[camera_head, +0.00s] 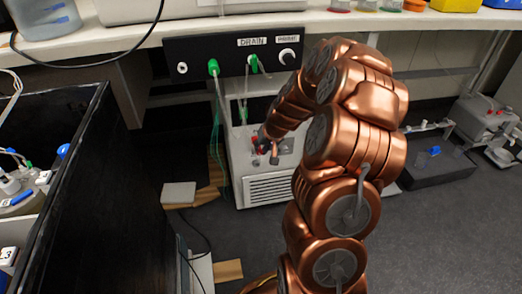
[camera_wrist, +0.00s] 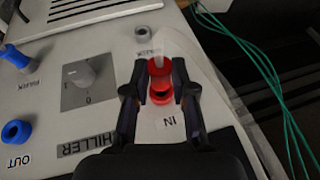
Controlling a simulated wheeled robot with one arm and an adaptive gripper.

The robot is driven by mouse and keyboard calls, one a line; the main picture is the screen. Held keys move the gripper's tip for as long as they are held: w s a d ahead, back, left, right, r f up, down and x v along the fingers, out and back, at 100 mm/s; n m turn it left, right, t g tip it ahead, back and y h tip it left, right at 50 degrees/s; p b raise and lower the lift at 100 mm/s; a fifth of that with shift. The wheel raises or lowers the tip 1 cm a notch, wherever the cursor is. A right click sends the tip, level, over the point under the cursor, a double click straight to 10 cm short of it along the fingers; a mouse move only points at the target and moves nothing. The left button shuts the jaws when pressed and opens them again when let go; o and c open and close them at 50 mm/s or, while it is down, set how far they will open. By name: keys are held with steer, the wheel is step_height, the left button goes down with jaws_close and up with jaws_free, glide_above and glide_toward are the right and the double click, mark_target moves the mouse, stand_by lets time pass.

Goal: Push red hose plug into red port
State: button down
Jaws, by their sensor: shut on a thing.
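My gripper (camera_wrist: 160,92) is shut on the red hose plug (camera_wrist: 159,68), which sits between its fingertips in the wrist view. A pale translucent hose appears to run from the plug. A dark gap shows between the two red parts; I cannot tell whether the plug touches the port. In the head view my gripper (camera_head: 266,146) is over the top of the white chiller (camera_head: 270,188), with small red parts beside it.
In the wrist view, a blue OUT port (camera_wrist: 16,132), another blue fitting (camera_wrist: 16,56), a grey fitting (camera_wrist: 142,33) and a dial (camera_wrist: 80,73) are on the chiller. Green hoses (camera_head: 217,125) hang from the DRAIN panel (camera_head: 225,56). A black-walled bench (camera_head: 95,190) stands at left.

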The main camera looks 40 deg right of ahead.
steer(key=shift+w+d+p, duration=0.2)
steer(key=shift+w+d, duration=0.05)
steer(key=shift+w, duration=0.3)
steer(key=shift+w+d+p, duration=0.2)
steer(key=shift+w, duration=0.3)
stand_by(1.8)
steer(key=c, duration=0.9)
jaws_free()
steer(key=shift+r, duration=0.15)
steer(key=v, duration=1.1)
steer(key=shift+s+d+r, duration=0.1)
steer(key=shift+s+r, duration=0.05)
steer(key=shift+r, duration=0.15)
